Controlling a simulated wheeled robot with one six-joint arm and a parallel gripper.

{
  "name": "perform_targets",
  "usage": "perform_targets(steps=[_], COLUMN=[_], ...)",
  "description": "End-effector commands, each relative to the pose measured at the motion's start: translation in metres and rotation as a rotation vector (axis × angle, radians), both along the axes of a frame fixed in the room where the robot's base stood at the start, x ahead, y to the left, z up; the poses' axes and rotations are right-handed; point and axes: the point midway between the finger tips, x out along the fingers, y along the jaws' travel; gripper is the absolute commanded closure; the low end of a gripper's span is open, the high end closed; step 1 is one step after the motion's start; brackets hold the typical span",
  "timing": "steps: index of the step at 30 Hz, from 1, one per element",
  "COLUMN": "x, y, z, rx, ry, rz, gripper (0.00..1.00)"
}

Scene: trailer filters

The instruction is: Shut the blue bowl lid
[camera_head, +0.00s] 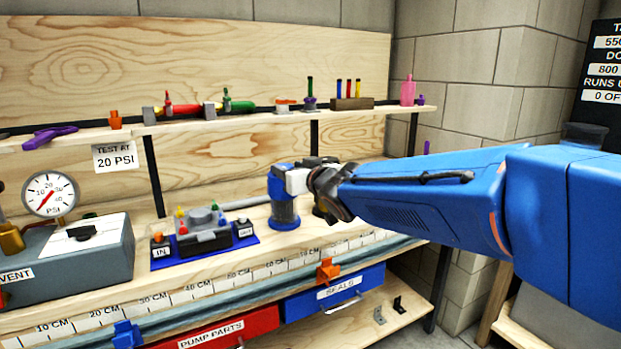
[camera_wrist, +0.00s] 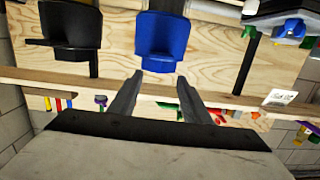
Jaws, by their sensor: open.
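The blue bowl (camera_head: 285,211) stands on the bench in the head view, with a dark, see-through middle and a blue base. A blue part (camera_head: 281,184), seemingly its lid, shows above it; I cannot tell its exact angle. In the wrist view, which looks upside down, a blue rounded part (camera_wrist: 162,38) lies just beyond my fingertips, roughly centred between them. My gripper (camera_wrist: 157,86) is open with nothing between its fingers. In the head view my gripper (camera_head: 309,181) is right beside the blue part; I cannot tell whether they touch.
A similar black unit (camera_wrist: 72,30) is beside the blue one, mostly hidden by my gripper in the head view. A pump on a blue mat (camera_head: 205,238) and a grey gauge box (camera_head: 85,255) stand left. A shelf (camera_head: 220,123) with small parts runs behind.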

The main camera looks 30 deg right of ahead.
Motion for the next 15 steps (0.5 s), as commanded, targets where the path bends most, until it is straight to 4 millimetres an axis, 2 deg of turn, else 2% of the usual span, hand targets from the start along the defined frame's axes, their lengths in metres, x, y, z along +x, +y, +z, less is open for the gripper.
perform_targets(steps=[15], x=[-0.068], y=[-0.002], z=[0.008], rx=[-0.001], ry=[-0.002], rz=[-0.002], gripper=[0.56])
